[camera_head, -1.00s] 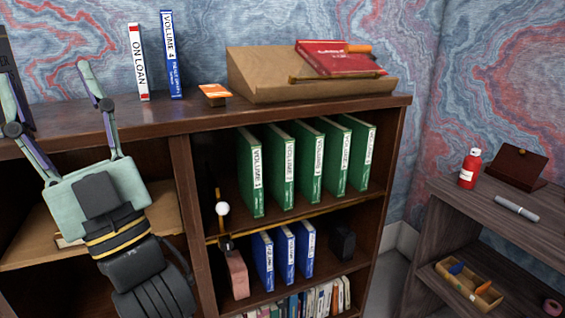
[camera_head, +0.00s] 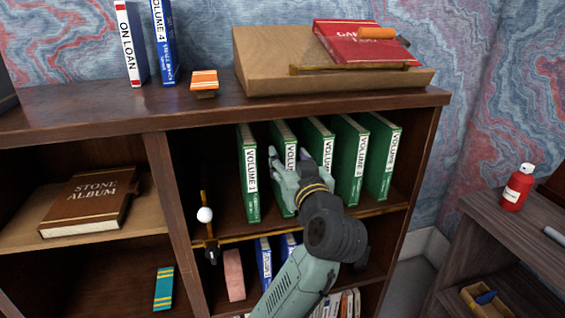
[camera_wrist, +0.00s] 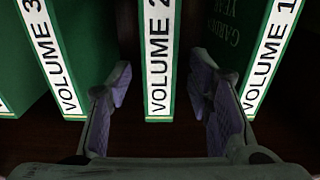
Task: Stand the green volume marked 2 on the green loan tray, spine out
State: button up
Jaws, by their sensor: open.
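The green volume marked 2 (camera_head: 281,133) stands upright on the upper shelf, second from the left in the row of green volumes, partly hidden behind my gripper. In the wrist view its labelled spine (camera_wrist: 158,60) faces me, between volume 3 (camera_wrist: 52,60) and volume 1 (camera_wrist: 270,55). My gripper (camera_head: 284,168) is at the front of that row. In the wrist view my gripper (camera_wrist: 165,78) is open, one finger to each side of volume 2's spine, with gaps between fingers and spine. I cannot tell how deep the fingertips reach. No green loan tray shows.
Volume 1 (camera_head: 249,175) stands close at the left; other green volumes (camera_head: 350,160) stand at the right. A brass-coloured rail (camera_head: 375,213) runs along the shelf front. A white ball on a post (camera_head: 205,215) stands at the left. A sloped wooden stand (camera_head: 275,62) is on top.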

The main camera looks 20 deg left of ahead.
jog(key=p+x, duration=0.1)
jog(key=x, duration=0.6)
jog(key=shift+r+p, duration=0.25)
jog(key=shift+p, duration=0.15)
jog(key=shift+w+a+f, duration=0.1)
jog(key=shift+w+a, duration=0.05)
jog(key=shift+w, duration=0.05)
jog(key=shift+c, duration=0.2)
grip_shut()
dwell(0.3)
